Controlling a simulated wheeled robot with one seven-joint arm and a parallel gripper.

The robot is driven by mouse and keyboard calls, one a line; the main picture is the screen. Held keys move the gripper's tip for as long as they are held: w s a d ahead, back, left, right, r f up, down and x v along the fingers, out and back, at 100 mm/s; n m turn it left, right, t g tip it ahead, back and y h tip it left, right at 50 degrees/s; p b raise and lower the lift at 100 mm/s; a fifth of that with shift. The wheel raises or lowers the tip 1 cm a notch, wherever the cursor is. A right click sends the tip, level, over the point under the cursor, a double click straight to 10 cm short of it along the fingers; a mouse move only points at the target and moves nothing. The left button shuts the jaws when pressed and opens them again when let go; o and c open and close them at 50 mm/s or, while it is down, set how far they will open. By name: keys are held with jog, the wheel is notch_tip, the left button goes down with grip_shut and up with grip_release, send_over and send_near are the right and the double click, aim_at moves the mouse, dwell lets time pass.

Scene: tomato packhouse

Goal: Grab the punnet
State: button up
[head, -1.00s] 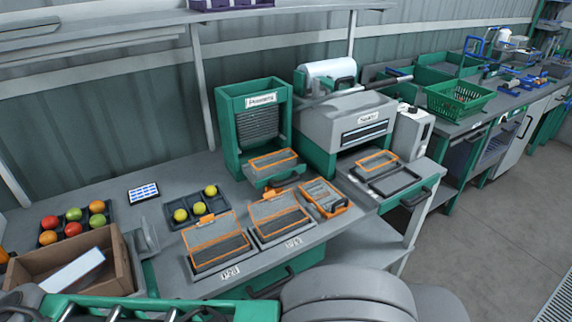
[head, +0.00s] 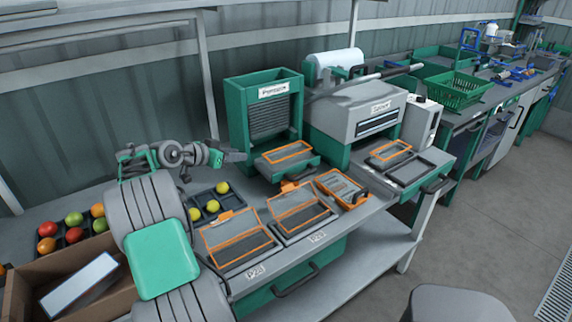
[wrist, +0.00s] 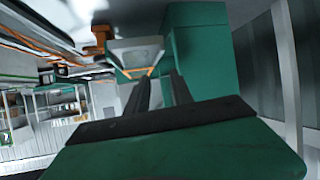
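Several clear orange-rimmed punnets show in the head view. One punnet (head: 287,154) lies in the low front tray of the green dispenser labelled "Punnets" (head: 264,90). Two open punnets, the left one (head: 238,240) and the right one (head: 300,207), lie on the bench front. Another (head: 390,152) is at the sealer's drawer. My gripper (head: 238,156) is above the bench, left of the dispenser tray, pointing towards it and apart from the punnet. In the wrist view my gripper's dark fingers (wrist: 160,90) are apart with nothing between them; an orange-edged shape (wrist: 136,70) shows beyond.
A dark tray with yellow tomatoes (head: 215,200) lies below my gripper. An orange-edged case (head: 342,188) sits right of the punnets. The grey sealer (head: 357,110) stands right of the dispenser. A cardboard box (head: 65,270) and a tomato tray (head: 72,232) are at left.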

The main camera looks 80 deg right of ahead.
jog(key=s+d+m+g, duration=0.1)
jog(key=s, duration=0.2)
jog(key=s+d+f+m+g, duration=0.1)
jog(key=s, duration=0.2)
jog(key=s+d+m+g, duration=0.1)
jog(key=s+d, duration=0.1)
jog(key=s, duration=0.2)
jog(key=shift+f+g+y, duration=0.3)
jog(key=shift+f+g, duration=0.1)
jog(key=p+x, duration=0.1)
jog(key=x, duration=0.6)
jog(key=shift+s, duration=0.25)
jog(key=shift+w+a, duration=0.1)
jog(key=shift+a, duration=0.05)
jog(key=shift+c, duration=0.3)
grip_shut()
